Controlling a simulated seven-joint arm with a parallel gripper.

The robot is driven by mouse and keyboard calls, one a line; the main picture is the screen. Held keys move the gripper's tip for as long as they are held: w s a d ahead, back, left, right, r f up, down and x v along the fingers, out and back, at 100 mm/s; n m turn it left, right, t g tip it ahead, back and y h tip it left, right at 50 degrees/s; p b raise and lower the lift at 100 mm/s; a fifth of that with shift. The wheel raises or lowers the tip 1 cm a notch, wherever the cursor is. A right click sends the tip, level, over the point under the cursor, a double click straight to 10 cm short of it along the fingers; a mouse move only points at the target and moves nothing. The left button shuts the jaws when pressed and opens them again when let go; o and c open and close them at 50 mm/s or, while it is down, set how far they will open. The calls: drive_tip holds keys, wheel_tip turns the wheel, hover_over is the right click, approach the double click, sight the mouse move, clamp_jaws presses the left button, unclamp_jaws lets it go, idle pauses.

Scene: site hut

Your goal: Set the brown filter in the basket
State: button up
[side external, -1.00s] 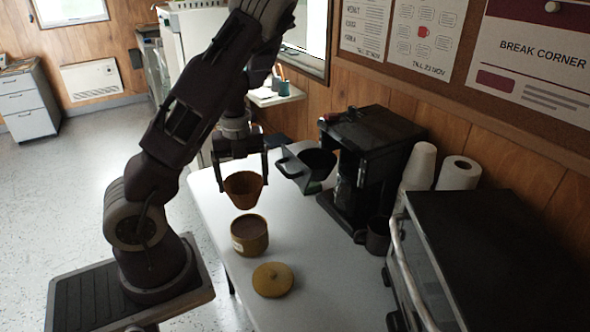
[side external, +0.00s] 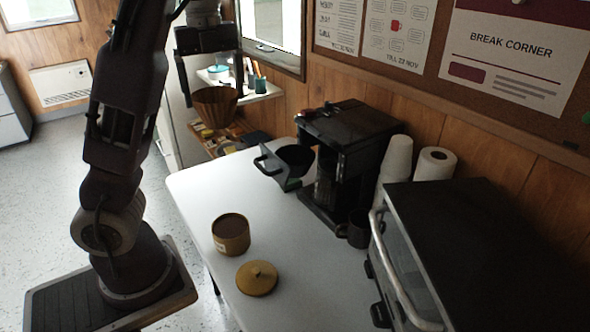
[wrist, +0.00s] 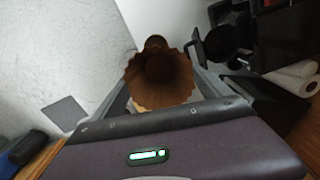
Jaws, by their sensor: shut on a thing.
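The brown fluted filter (side external: 214,106) is held between the fingers of my gripper (side external: 212,91), which is shut on it high above the far left end of the white table. In the wrist view the filter (wrist: 158,80) shows its open mouth, upright between the fingers. The black basket (side external: 291,161) with a loop handle is in front of the coffee maker, open at the top. It lies to the right of and lower than my gripper. In the wrist view the basket (wrist: 224,42) is at upper right. Its inside looks dark and empty.
The black coffee maker (side external: 350,150) stands behind the basket. An ochre canister (side external: 231,236) of brown contents and its lid (side external: 257,279) are on the white table (side external: 300,255). White cups (side external: 395,160), a paper roll (side external: 435,165) and a toaster oven (side external: 480,250) line the right side.

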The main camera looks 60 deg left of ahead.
drive_tip(key=w+d+n, duration=0.4)
drive_tip(key=w+n, duration=1.2)
drive_tip(key=w, duration=0.1)
wheel_tip(320, 180, down, 16)
drive_tip(key=shift+w+r, duration=0.15)
